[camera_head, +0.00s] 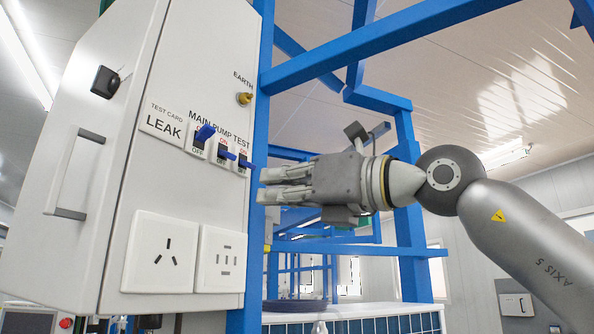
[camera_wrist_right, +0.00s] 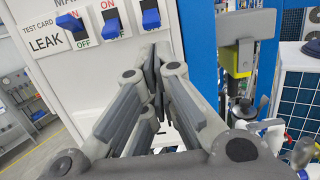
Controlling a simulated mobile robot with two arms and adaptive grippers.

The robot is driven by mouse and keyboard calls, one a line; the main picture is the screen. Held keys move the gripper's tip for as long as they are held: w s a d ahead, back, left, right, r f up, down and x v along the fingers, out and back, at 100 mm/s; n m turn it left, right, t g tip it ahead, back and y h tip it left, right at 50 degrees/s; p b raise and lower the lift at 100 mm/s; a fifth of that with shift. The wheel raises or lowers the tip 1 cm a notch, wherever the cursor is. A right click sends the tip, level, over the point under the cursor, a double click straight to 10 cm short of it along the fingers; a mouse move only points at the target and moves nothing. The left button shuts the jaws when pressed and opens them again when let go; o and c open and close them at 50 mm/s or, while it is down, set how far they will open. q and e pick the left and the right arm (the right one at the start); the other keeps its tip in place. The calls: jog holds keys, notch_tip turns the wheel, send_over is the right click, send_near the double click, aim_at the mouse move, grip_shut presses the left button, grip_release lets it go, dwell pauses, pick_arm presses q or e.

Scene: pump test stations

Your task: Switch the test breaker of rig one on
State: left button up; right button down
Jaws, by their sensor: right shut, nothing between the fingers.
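The breaker panel (camera_head: 160,190) is a light grey box with three blue-levered breakers under the labels MAIN, PUMP and TEST. The MAIN lever (camera_head: 205,132) is up, with OFF showing below it. The PUMP lever (camera_head: 227,154) sits low, with ON showing above it. The TEST breaker lever (camera_head: 246,164), rightmost, also sits low under a visible ON. It shows at the top of the right wrist view (camera_wrist_right: 151,19). My right gripper (camera_head: 262,186) is shut and empty, its fingertips just right of and slightly below the TEST lever; contact cannot be told. My left gripper is out of view.
Below the breakers are two white sockets (camera_head: 162,253). A dark latch (camera_head: 105,82) and a grey handle (camera_head: 75,175) are on the box's left side. A yellow EARTH knob (camera_head: 244,98) is above. Blue frame posts (camera_head: 257,120) stand beside the panel.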

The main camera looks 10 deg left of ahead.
aim_at(238, 187)
jog(key=shift+p+x, duration=0.8)
jog(key=shift+x, duration=1.2)
jog(key=shift+s+r, duration=0.1)
jog(key=shift+s, duration=0.05)
